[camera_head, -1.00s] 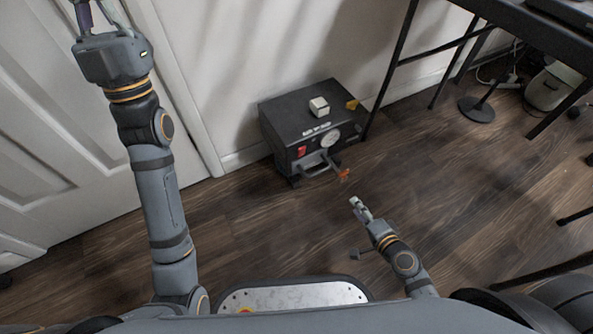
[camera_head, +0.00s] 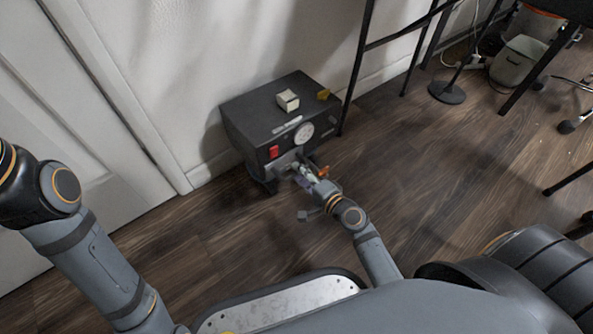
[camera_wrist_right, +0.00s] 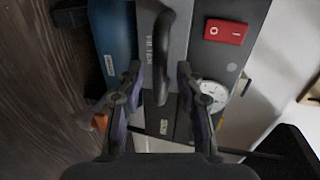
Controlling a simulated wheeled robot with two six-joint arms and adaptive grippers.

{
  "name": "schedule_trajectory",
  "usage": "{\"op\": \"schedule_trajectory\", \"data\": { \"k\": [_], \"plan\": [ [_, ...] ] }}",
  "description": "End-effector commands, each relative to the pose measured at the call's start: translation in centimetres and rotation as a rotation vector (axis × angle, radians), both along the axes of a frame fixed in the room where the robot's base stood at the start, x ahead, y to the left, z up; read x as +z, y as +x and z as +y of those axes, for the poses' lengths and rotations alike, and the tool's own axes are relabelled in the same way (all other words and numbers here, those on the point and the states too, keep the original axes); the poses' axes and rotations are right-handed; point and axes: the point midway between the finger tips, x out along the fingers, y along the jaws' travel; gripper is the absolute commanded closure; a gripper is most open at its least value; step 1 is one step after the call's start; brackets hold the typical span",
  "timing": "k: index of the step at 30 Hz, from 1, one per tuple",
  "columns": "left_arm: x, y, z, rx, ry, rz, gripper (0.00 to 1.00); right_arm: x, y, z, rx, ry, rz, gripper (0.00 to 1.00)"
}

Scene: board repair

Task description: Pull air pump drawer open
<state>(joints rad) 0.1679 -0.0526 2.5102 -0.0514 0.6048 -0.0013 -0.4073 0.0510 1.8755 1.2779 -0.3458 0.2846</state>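The air pump (camera_head: 255,112) is a dark box on the floor against the wall, with a red switch (camera_wrist_right: 225,31) and a round gauge (camera_head: 303,133). In the right wrist view, a grey drawer front (camera_wrist_right: 150,35) marked "FILTER" carries a black handle (camera_wrist_right: 165,50). My right gripper (camera_wrist_right: 160,75) is at the pump's front, its two fingers apart on either side of the handle. I see gaps between the fingers and the handle. In the head view, the gripper (camera_head: 303,174) partly hides the drawer area. My left gripper is out of view.
A small white box (camera_head: 287,100) and a yellow item (camera_head: 323,95) lie on the pump. An orange part (camera_head: 324,171) shows by its front. A table leg (camera_head: 358,65) stands close on its right. Wooden floor (camera_head: 240,225) in front is clear.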

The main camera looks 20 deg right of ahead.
Motion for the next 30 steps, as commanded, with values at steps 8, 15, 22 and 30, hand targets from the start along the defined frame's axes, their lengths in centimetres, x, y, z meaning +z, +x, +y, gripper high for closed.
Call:
{"op": "schedule_trajectory", "data": {
  "k": [8, 15, 22, 30],
  "plan": [
    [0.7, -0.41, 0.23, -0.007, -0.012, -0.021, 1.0, -0.45, 1.6, 0.6, 0.0, 0.0, 0.001, 0.64],
    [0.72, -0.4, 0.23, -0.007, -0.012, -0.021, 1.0, -0.42, 1.57, 0.58, 0.0, 0.0, 0.001, 0.73],
    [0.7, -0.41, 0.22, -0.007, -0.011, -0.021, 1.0, -0.42, 1.56, 0.58, 0.0, 0.0, 0.001, 1.0],
    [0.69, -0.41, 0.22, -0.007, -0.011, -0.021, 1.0, -0.44, 1.56, 0.56, 0.0, 0.0, 0.001, 1.0]
  ]
}}
